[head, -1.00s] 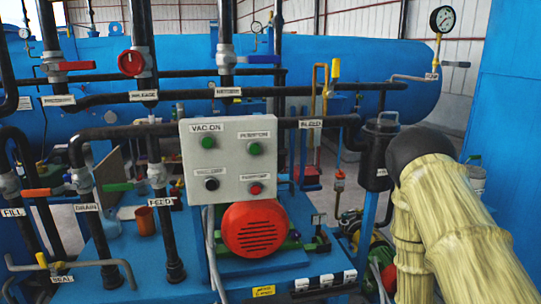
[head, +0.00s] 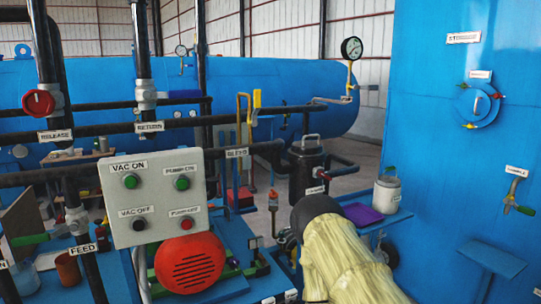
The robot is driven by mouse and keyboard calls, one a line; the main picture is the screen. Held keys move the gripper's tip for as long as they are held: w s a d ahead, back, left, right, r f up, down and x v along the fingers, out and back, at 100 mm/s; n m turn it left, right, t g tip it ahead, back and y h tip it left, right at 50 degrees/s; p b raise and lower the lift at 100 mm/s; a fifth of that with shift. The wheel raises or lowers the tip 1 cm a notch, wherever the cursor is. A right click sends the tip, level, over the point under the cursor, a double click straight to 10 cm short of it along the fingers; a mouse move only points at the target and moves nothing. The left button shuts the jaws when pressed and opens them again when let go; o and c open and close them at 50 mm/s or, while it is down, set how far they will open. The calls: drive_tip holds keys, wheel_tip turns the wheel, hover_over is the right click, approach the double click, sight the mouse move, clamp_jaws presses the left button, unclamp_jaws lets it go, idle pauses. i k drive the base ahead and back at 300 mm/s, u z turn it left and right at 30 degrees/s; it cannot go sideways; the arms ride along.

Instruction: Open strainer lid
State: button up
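The strainer appears to be the black upright canister (head: 307,178) right of centre in the head view, joined to dark pipes. Its lid (head: 308,146) sits on top with a raised handle (head: 311,137), and looks shut. A small white label is on its lower side, too small to read surely. My arm, in a pale yellow sleeve with a dark joint, rises from the bottom just in front of and below the canister. My gripper cannot be seen.
A grey button panel (head: 157,211) and red motor (head: 189,264) stand to the left. A shelf (head: 385,222) right of the canister carries a pale jar (head: 387,193) and purple tray (head: 362,214). A tall blue cabinet (head: 440,130) bounds the right.

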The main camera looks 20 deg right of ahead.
sight(303, 150)
drive_tip(key=z, duration=1.05)
drive_tip(key=i, duration=0.4)
drive_tip(key=u, duration=0.65)
